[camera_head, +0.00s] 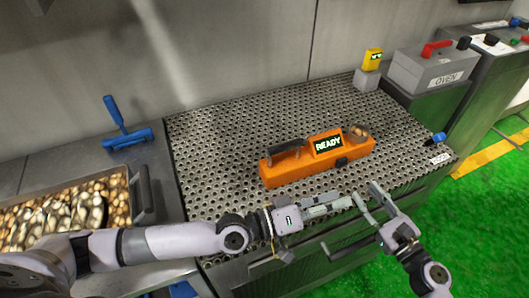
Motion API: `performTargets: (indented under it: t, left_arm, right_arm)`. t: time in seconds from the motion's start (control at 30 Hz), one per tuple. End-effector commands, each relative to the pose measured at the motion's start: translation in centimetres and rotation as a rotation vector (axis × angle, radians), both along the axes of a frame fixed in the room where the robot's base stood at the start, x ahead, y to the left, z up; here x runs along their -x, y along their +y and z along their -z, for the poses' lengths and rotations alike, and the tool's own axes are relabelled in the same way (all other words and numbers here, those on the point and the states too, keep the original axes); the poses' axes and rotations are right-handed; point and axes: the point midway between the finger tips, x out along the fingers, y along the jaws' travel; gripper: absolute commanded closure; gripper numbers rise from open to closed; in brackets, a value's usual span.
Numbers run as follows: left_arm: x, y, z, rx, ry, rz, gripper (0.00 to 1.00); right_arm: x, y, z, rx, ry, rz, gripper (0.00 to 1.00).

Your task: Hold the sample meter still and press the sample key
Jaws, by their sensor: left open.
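The orange sample meter (292,174) lies on the perforated metal worktop. It has a black handle on its left, a lit screen (328,144) reading "READY" and a round cup with brown contents at its right end. A small dark key (341,162) sits on its front face below the screen. My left gripper (343,201) is open and empty, in front of the meter near the worktop's front edge, apart from it. My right gripper (365,192) appears open and empty, just right of the left one, its fingers pointing up-left.
A tray of brown and dark pieces (122,197) stands at left, with a blue tool (127,137) behind it. A yellow device on a grey block (367,80) and a box labelled "OVEN" (432,75) stand at back right. A blue knob (438,138) lies near the right edge.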

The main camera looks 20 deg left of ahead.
Motion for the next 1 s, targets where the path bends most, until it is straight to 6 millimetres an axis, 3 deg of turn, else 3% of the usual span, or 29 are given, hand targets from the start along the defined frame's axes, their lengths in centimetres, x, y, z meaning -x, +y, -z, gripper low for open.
performTargets:
  t: [0.03,0.1,0.3,0.37,0.4,0.5,0.63,0.77,1.0]
  left_arm:
    - [-2.2,2.0,-1.1,-0.093,-0.156,-0.027,0.59]
    - [-4.8,4.5,-2.9,-0.225,-0.38,-0.064,0.59]
    - [-10.4,11.6,-8.9,-0.596,-0.972,-0.155,0.59]
    - [-11.2,14.0,-9.4,-0.704,-1.106,-0.162,0.59]
    - [-10.9,14.8,-8.2,-0.725,-1.113,-0.149,0.59]
    - [-9.8,15.9,-5.3,-0.716,-1.048,-0.127,0.59]
    - [-8.9,17.0,-2.9,-0.704,-0.976,-0.117,0.59]
    - [-8.7,17.2,-1.9,-0.698,-0.945,-0.116,0.59]
    - [-10.4,14.7,-1.8,-0.695,-0.94,-0.115,0.59]
  right_arm:
    - [0.0,0.0,0.0,0.0,0.0,0.0,0.67]
    - [0.0,0.0,0.0,0.0,0.0,0.0,0.67]
    - [0.0,0.0,0.0,0.0,0.0,0.0,0.67]
    - [0.0,0.0,0.0,0.0,0.0,0.0,0.67]
    - [0.0,0.0,0.0,0.0,0.0,0.0,0.67]
    - [0.0,0.0,0.0,0.0,0.0,0.0,0.67]
    - [0.0,0.0,0.0,0.0,0.0,0.0,0.67]
    - [0.0,0.0,0.0,0.0,0.0,0.0,0.67]
    - [0.0,0.0,0.0,0.0,0.0,0.0,0.67]
